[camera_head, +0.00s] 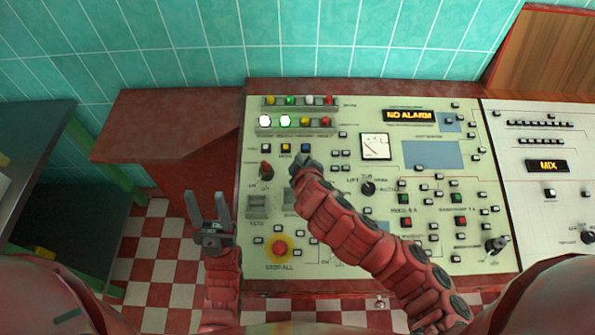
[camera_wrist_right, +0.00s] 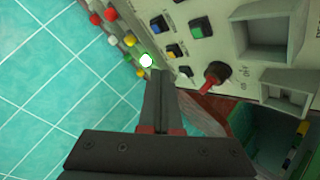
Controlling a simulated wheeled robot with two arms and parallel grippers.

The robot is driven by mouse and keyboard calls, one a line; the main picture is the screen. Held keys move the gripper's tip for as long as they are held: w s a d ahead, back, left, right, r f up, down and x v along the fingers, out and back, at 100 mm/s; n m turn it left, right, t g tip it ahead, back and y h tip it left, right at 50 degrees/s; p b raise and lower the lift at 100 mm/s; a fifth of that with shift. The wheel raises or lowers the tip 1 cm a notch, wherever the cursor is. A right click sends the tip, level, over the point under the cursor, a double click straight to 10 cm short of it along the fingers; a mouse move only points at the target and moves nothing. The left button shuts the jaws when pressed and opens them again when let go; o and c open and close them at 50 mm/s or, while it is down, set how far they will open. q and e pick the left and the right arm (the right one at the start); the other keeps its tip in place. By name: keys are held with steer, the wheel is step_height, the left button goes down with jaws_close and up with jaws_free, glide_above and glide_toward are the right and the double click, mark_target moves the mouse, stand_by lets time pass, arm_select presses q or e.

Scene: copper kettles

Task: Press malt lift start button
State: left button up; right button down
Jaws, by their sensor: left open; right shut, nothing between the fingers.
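A cream control panel (camera_head: 330,265) carries many small buttons, lamps and switches. Its labels are too small to read surely, so I cannot tell which button is the malt lift start. My right gripper (camera_head: 303,160) is shut and empty over the panel's upper left, close to a short row of buttons that includes a yellow button (camera_head: 286,148). In the right wrist view its closed fingertips (camera_wrist_right: 158,74) lie near a yellow button (camera_wrist_right: 175,51) and a green button (camera_wrist_right: 199,28); contact cannot be told. My left gripper (camera_head: 207,205) is open and empty, left of the panel.
A red switch (camera_head: 266,170) stands out from the panel left of my right gripper; it also shows in the wrist view (camera_wrist_right: 214,76). A large red stop button (camera_head: 280,248) sits on a yellow base lower down. A lit display (camera_head: 408,115) reads "NO ALARM".

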steer(key=f+b, duration=0.1)
steer(key=f, duration=0.1)
steer(key=w+f+b, duration=0.1)
steer(key=f+b, duration=0.2)
steer(key=f, duration=0.2)
steer(key=shift+w+b, duration=0.25)
steer(key=shift+b, duration=0.15)
stand_by(1.5)
steer(key=shift+f+b, duration=0.3)
steer(key=shift+b, duration=0.2)
steer(key=shift+w+f+b, duration=0.1)
steer(key=shift+f+b, duration=0.25)
stand_by(0.5)
steer(key=shift+r, duration=0.15)
steer(key=shift+r+p, duration=0.45)
steer(key=shift+r, duration=0.2)
steer(key=shift+r, duration=0.1)
steer(key=r+p, duration=0.1)
steer(key=r, duration=0.1)
steer(key=s+r+p, duration=0.1)
steer(key=r+p, duration=0.1)
steer(key=shift+s+r, duration=0.15)
steer(key=shift+r, duration=0.2)
